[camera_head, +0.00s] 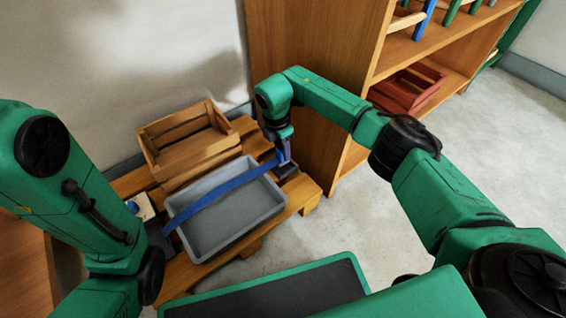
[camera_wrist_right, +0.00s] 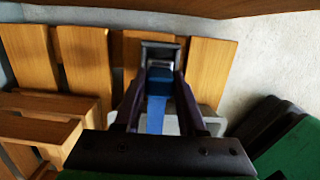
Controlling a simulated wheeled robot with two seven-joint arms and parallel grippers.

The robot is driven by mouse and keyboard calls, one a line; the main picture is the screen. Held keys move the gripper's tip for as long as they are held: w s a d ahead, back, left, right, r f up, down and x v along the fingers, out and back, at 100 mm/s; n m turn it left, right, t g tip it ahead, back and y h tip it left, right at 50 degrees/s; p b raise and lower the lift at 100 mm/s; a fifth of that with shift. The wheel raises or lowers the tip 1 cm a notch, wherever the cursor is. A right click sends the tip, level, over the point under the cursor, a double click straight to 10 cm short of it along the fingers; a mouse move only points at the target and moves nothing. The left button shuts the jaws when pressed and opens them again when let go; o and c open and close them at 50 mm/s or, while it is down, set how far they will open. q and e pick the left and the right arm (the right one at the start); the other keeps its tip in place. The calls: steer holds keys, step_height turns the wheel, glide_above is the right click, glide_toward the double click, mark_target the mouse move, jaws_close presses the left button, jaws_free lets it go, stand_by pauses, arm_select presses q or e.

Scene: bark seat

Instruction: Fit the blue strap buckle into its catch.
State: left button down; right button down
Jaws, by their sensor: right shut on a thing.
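The blue strap (camera_head: 225,190) runs across a grey tray, from a dark grey piece at its left end up to my right gripper. My right gripper (camera_head: 282,153) is at the tray's right end. In the right wrist view, my right gripper (camera_wrist_right: 158,92) is shut on the blue strap buckle (camera_wrist_right: 157,88). A grey, frame-like catch (camera_wrist_right: 161,52) shows just beyond the fingertips, in line with the buckle. A dark block (camera_head: 286,169), apparently the catch, shows under the gripper. I cannot tell whether the buckle is inside it. My left arm is at the left; its gripper does not show.
A wooden shelf (camera_head: 325,45) with a red crate (camera_head: 420,82) rises close behind my right gripper. Floor is clear at right.

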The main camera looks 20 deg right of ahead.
mark_target(280, 149)
step_height(280, 149, down, 5)
steer(key=b, duration=0.4)
steer(key=shift+w+d+r, duration=0.1)
steer(key=shift+r, duration=0.45)
steer(key=shift+f, duration=0.25)
steer(key=shift+c, duration=2.4)
jaws_free()
steer(key=shift+f, duration=0.1)
steer(key=r+p, duration=0.2)
steer(key=r, duration=0.2)
steer(key=r+p, duration=0.3)
steer(key=r, duration=0.1)
steer(key=a+r+p, duration=0.1)
steer(key=r+p, duration=0.1)
steer(key=r, duration=0.2)
steer(key=shift+s+r, duration=0.1)
steer(key=shift+s, duration=0.15)
steer(key=shift+a+r+p, duration=0.1)
steer(key=shift+r+p, duration=0.15)
steer(key=shift+p, duration=0.1)
